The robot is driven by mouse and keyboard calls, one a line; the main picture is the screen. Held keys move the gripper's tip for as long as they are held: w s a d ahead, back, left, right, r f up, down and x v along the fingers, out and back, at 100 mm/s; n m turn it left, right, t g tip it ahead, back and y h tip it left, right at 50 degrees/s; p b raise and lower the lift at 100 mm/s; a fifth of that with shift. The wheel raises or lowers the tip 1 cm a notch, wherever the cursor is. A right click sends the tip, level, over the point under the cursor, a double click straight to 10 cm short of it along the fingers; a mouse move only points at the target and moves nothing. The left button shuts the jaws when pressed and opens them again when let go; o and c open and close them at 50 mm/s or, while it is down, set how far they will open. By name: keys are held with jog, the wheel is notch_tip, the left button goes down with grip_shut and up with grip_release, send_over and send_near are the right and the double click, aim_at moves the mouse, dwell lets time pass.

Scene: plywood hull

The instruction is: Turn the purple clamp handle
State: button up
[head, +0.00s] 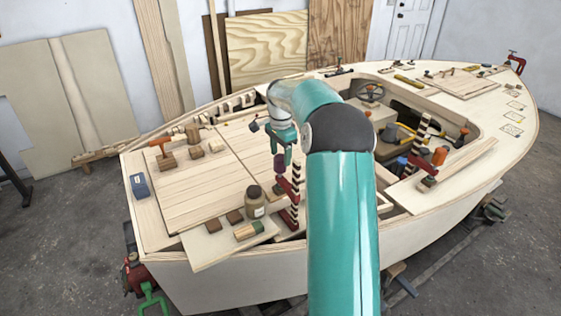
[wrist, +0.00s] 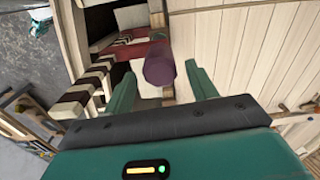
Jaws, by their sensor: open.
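The purple clamp handle (head: 279,166) stands on a red clamp (head: 288,187) at the edge of the hull's deck opening. My gripper (head: 281,149) is right above the handle, pointing down. In the wrist view the purple handle (wrist: 159,66) lies between the two green fingertips of my open gripper (wrist: 161,72), with a visible gap on both sides. Whether the fingertips reach down to its level I cannot tell. Red clamp parts (wrist: 130,52) and dark-and-light striped blocks (wrist: 82,97) show beside it. My arm hides part of the deck in the head view.
A brown jar (head: 254,208) and wooden blocks stand just left of the clamp. A blue box (head: 139,186) and an orange-handled tool (head: 160,143) are further left. An orange cylinder (head: 440,156) stands right of my arm. The left deck panel (head: 185,195) is mostly clear.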

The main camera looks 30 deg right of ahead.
aim_at(280, 156)
jog(key=shift+f, duration=1.8)
jog(key=c, duration=1)
